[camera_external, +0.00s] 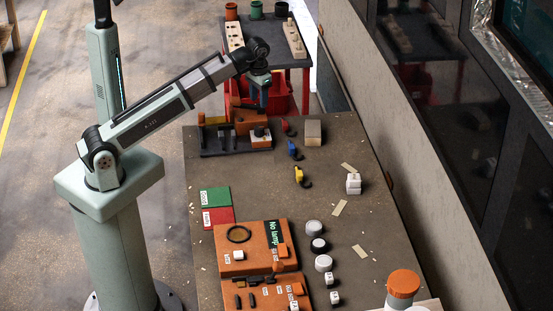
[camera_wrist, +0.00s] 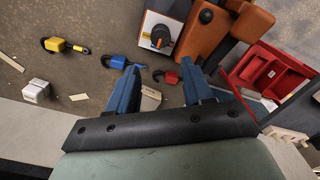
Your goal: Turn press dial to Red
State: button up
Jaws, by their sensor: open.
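The press dial (camera_wrist: 160,36) is a black knob with an orange pointer on a white plate, at the top middle of the wrist view. Its labels are too small to read there, so I cannot tell its setting. In the external view the dial's white-fronted box (camera_external: 261,140) stands at the far end of the workbench, beside the orange press (camera_external: 243,125). My gripper (camera_wrist: 161,80) has two blue fingers spread apart with nothing held between them. In the external view my gripper (camera_external: 262,100) hangs above the press area, and it is apart from the dial.
Red (camera_external: 286,127), blue (camera_external: 293,150) and yellow (camera_external: 299,175) padlocks lie right of the press. A beige block (camera_external: 313,133) stands near them. Orange panels (camera_external: 248,263) fill the near end. A red bin (camera_wrist: 268,76) stands beyond the bench. The bench's middle is mostly clear.

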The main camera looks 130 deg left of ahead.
aim_at(259, 128)
notch_tip(259, 128, down, 14)
jog(key=shift+r, duration=0.15)
dwell(0.7)
jog(key=shift+c, duration=0.5)
jog(key=c, duration=0.7)
jog(key=shift+n, duration=0.4)
jog(key=n, duration=0.4)
jog(key=shift+n, duration=3)
